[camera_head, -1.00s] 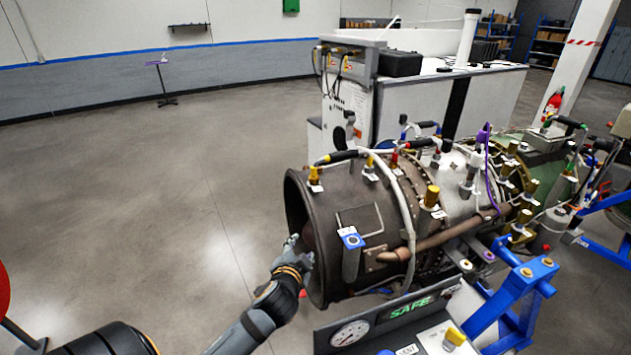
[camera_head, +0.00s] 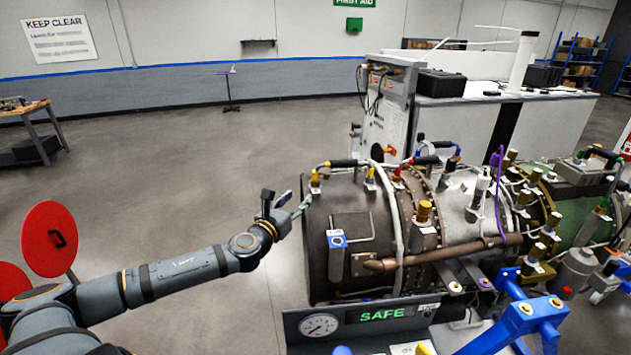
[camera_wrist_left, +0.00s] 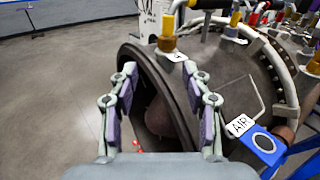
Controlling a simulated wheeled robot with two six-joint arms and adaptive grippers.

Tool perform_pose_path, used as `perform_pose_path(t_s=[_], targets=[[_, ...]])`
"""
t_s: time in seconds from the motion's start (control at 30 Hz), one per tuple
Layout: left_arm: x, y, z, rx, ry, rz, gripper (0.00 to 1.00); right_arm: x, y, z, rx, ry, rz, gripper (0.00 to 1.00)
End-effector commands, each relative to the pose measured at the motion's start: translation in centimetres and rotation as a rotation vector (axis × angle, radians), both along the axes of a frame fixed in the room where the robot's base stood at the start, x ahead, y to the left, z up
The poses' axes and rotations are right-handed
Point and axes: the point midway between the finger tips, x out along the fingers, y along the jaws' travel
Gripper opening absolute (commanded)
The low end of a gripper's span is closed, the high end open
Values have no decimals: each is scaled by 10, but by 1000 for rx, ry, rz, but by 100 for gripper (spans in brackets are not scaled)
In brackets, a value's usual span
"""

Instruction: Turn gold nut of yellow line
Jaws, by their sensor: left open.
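The turbine (camera_head: 360,215) lies on its side with its dark open end facing left. A gold nut (camera_head: 315,180) stands upright on top of that end, beside a short yellow line end (camera_head: 322,165) that runs into a black-sleeved hose. In the left wrist view the gold nut (camera_wrist_left: 167,43) is beyond and slightly above my fingertips, with a yellow part above it. My left gripper (camera_head: 285,201) is open and empty, left of the nut and a little below it. Its purple-padded fingers (camera_wrist_left: 160,76) are apart in front of the turbine rim, not touching the nut. My right gripper is not in view.
Another gold fitting (camera_head: 370,180) stands right of the nut, and a larger one (camera_head: 424,212) is further along. A blue AIR fitting (camera_head: 337,240) is on the near side. A gauge panel (camera_head: 320,325) and blue stand (camera_head: 530,318) are in front.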

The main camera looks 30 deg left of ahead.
Motion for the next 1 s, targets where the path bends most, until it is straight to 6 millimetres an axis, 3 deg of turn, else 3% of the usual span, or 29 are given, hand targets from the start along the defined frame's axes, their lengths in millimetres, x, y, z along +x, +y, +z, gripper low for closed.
perform_pose_path(t_s=[0.13,0.47,0.6,1.0], targets=[[-1,-12,14,52,-13,-26,49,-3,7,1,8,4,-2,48],[12,-6,14,44,-12,-11,49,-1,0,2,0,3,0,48],[28,-10,15,34,-22,-24,49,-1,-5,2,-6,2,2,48],[86,-1,18,37,-16,-24,49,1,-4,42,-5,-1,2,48]])
